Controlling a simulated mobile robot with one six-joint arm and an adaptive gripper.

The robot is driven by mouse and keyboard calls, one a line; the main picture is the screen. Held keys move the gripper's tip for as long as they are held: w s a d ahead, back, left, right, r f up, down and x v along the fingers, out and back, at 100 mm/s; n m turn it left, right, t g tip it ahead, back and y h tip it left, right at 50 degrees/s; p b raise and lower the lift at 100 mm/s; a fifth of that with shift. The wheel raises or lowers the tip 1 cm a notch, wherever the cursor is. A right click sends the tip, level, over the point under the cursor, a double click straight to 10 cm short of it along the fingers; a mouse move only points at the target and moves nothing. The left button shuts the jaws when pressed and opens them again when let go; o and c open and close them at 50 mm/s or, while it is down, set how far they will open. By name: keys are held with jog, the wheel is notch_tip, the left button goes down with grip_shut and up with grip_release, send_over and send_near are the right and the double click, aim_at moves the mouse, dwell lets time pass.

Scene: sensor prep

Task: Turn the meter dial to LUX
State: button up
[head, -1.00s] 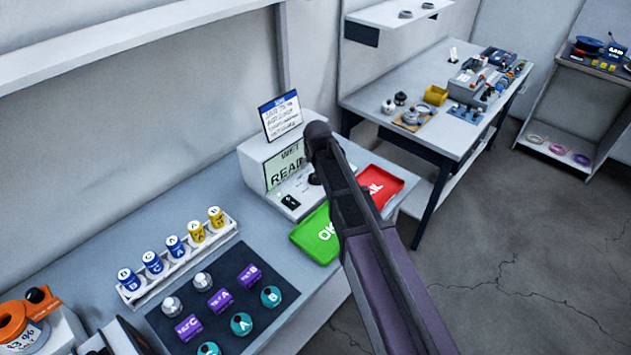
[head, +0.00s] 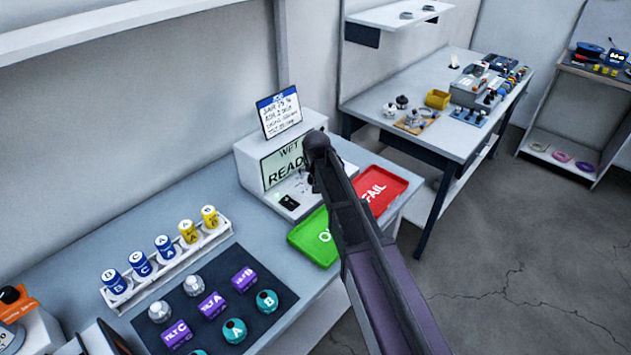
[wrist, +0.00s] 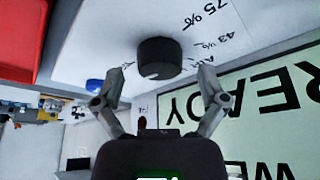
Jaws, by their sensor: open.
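The meter (head: 262,141) is a white box on the bench with a pale screen (head: 283,163) reading "WET READY". In the wrist view, which is upside down, the screen (wrist: 265,105) shows at right. A round black dial (wrist: 158,57) with a small white mark sits on the meter's white face, with "75 %" and "43 %" printed beside it. I cannot read LUX anywhere. My gripper (wrist: 163,78) is open, with its two fingertips apart on either side of the dial's near edge; nothing is held. In the head view my arm hides the dial and the gripper.
A green OK tray (head: 305,243) and a red FAIL tray (head: 398,183) lie beside the meter. A card (head: 279,113) stands on top of it. A dark mat (head: 250,318) with several parts and a rack (head: 222,237) of labelled cylinders are at left.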

jog(key=shift+w+f, duration=0.15)
jog(key=shift+f, duration=0.25)
